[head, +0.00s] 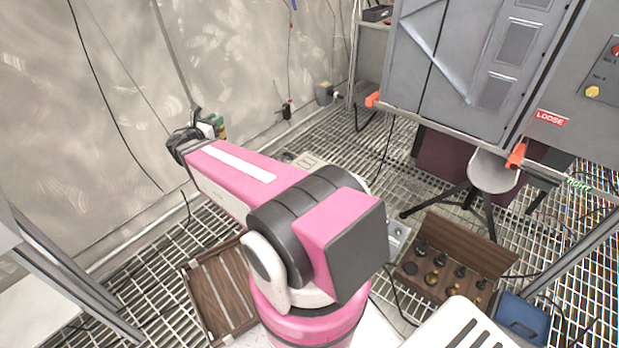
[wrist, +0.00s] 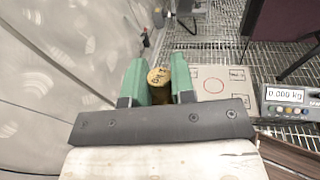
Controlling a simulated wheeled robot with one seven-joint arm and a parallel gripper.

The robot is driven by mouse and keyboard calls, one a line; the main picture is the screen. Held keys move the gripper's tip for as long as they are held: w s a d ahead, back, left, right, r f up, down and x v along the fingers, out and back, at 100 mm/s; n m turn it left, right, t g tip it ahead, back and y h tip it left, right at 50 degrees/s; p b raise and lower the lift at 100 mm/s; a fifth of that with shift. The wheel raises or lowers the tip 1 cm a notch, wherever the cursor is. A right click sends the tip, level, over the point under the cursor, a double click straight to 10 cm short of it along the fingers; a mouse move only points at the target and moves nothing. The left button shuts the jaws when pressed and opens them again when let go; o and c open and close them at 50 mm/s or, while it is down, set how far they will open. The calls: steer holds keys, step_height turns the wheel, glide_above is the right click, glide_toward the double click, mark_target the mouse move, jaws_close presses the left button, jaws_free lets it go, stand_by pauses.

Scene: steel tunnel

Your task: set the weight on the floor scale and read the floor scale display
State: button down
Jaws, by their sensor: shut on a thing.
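My gripper (wrist: 159,85) has green fingers shut on a brass weight (wrist: 157,78), in the wrist view. The floor scale platform (wrist: 207,75), pale with a red circle, lies right of the held weight in the wrist view. In the head view my arm hides most of the platform (head: 308,160). The floor scale display (wrist: 285,95) reads 0.000 kg; its unit (head: 397,236) shows small in the head view.
An open wooden case (head: 435,291) with several dark and brass weights sits on the grating at right. A wooden tray (head: 205,300) lies at lower left. A stool (head: 492,172) stands below the grey cabinet (head: 440,70). The wall (head: 100,110) is close on the left.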

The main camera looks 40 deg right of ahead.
steer(key=w+d+f+m+g+h, duration=0.1)
steer(key=w+d+f+m+g, duration=0.15)
steer(key=d+f, duration=0.75)
steer(key=w+d+f+m+g+h, duration=0.1)
steer(key=w+d+f+m+g, duration=0.15)
steer(key=d+f, duration=0.8)
steer(key=shift+s+d+f+m+g, duration=0.35)
steer(key=shift+s+d+f+g, duration=0.55)
steer(key=shift+d+f, duration=3.65)
steer(key=shift+s+d+f+m+g, duration=0.3)
steer(key=shift+s+d+f+g, duration=0.55)
steer(key=shift+d+f, duration=3.6)
steer(key=shift+s+d+f+m+g, duration=0.35)
steer(key=shift+s+d+f+g, duration=0.5)
steer(key=shift+d+f, duration=3.7)
steer(key=shift+w+a+f, duration=0.1)
steer(key=shift+a+f, duration=0.75)
steer(key=shift+f, duration=0.1)
steer(key=c, duration=1)
jaws_free()
steer(key=shift+o, duration=0.2)
